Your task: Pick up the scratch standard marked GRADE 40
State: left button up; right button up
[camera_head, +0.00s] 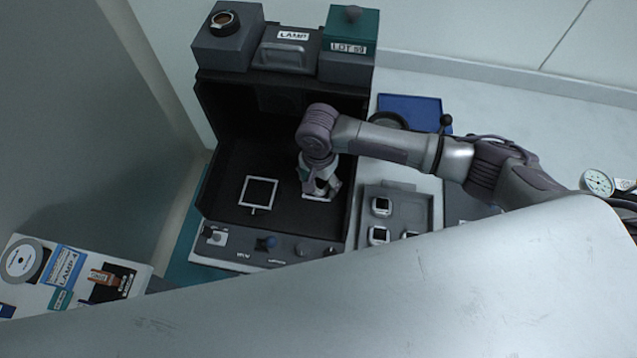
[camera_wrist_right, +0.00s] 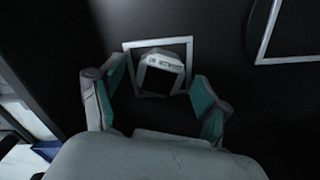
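My right gripper (camera_head: 320,188) reaches down into the dark viewing booth (camera_head: 228,184), over the right part of its floor. In the right wrist view the gripper (camera_wrist_right: 158,78) is open, its teal-padded fingers apart on both sides of a small scratch standard (camera_wrist_right: 160,77). This standard has a pale frame, a dark square window and a label too small to read surely. It lies within a white square outline (camera_wrist_right: 130,45). In the head view the gripper mostly hides it. Several similar standards, one of them here (camera_head: 381,206), sit in a grey tray (camera_head: 402,190) right of the booth. My left gripper is out of view.
A second white outline (camera_head: 258,192) on the booth floor is empty. The booth's front panel (camera_head: 240,255) carries knobs. A LOT 59 box (camera_head: 350,32) stands on top. A blue tray (camera_head: 412,106) lies behind my right arm. A side table (camera_head: 85,300) holds cards.

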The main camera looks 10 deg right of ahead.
jog(key=c, duration=1.2)
